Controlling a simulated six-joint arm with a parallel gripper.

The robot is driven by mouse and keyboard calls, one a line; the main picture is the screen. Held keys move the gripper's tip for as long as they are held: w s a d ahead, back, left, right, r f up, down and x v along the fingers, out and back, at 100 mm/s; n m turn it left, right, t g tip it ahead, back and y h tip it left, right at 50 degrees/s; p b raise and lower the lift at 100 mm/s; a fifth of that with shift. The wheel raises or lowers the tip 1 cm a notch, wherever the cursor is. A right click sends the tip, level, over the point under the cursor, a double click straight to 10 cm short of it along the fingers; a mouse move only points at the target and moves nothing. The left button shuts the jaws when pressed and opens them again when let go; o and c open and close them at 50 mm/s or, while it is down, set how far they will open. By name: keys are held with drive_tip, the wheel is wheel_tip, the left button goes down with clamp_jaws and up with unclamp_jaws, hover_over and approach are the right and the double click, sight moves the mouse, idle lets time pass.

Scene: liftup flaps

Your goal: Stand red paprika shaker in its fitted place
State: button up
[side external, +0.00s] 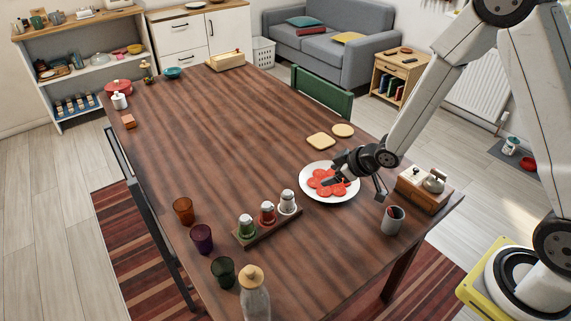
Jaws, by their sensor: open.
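The red paprika shaker (267,212) has a pale metal cap. It stands upright in the middle of a small wooden rack (252,238), between a green shaker (246,225) and a white shaker (287,202). The rack hides its base, so I cannot tell how deep it sits. My gripper (354,181) is open, over the right side of the white plate of red slices. It is to the right of the rack and apart from the shakers. I see nothing held in it.
The white plate (322,195) lies right of the rack. A grey cup (393,219) and a wooden box (425,193) with lidded pots stand further right. Coloured glasses (202,238) and a corked bottle (254,297) stand left and in front.

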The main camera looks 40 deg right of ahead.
drive_tip(key=s+r+m+g+h, duration=0.1)
drive_tip(key=s+r+m+g, duration=0.1)
drive_tip(key=s, duration=0.6)
drive_tip(key=s+r+m+g+h, duration=0.1)
drive_tip(key=s+r+m+g, duration=0.2)
drive_tip(key=s+r, duration=0.3)
drive_tip(key=shift+s+d+g, duration=0.25)
drive_tip(key=shift+s+g, duration=0.15)
drive_tip(key=shift+s, duration=0.55)
